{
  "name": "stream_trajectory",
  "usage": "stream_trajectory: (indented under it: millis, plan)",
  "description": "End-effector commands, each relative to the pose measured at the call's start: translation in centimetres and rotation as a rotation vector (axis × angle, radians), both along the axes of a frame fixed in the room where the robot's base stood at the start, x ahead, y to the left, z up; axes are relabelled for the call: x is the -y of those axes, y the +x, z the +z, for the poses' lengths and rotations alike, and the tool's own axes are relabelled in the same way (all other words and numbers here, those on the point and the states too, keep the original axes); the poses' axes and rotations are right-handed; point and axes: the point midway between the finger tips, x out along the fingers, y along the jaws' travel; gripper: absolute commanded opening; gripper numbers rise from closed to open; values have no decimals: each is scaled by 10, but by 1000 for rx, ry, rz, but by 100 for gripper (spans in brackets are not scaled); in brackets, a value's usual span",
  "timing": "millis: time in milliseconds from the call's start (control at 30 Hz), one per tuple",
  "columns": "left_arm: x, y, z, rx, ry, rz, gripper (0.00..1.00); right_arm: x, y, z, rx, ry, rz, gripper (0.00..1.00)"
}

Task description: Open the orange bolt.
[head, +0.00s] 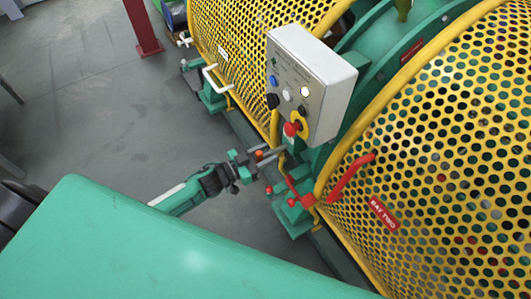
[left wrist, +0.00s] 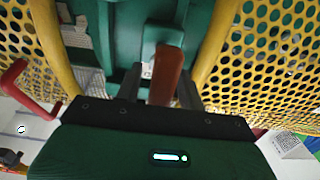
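The orange bolt (left wrist: 166,72) is an orange-brown bar in front of the green machine frame in the left wrist view. In the head view, a small orange end (head: 259,155) shows between the fingers of my left gripper (head: 270,155). In the left wrist view, the two dark fingers of my left gripper (left wrist: 166,88) stand apart on either side of the bar. They look open around it; contact is not clear. The bar's lower end is hidden behind the gripper body. My right gripper is in neither view.
Yellow perforated guards (head: 430,150) stand on the machine's right, with another guard (head: 250,45) at the back. A grey control box (head: 310,80) overhangs near the gripper. Red levers (head: 295,192) and a red handle (head: 350,178) stick out nearby. The grey floor (head: 110,120) is clear.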

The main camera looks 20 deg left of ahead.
Motion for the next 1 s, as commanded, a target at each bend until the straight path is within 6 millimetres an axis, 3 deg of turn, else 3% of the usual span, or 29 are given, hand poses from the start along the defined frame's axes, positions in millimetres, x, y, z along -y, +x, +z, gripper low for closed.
stream_trajectory:
  millis: [433, 1000]
  plan:
    - [-7, -8, -1, -2, 0, 1, 42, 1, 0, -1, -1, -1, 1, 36]
    - [-68, -88, -2, -3, 1, 0, 42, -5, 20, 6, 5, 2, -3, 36]
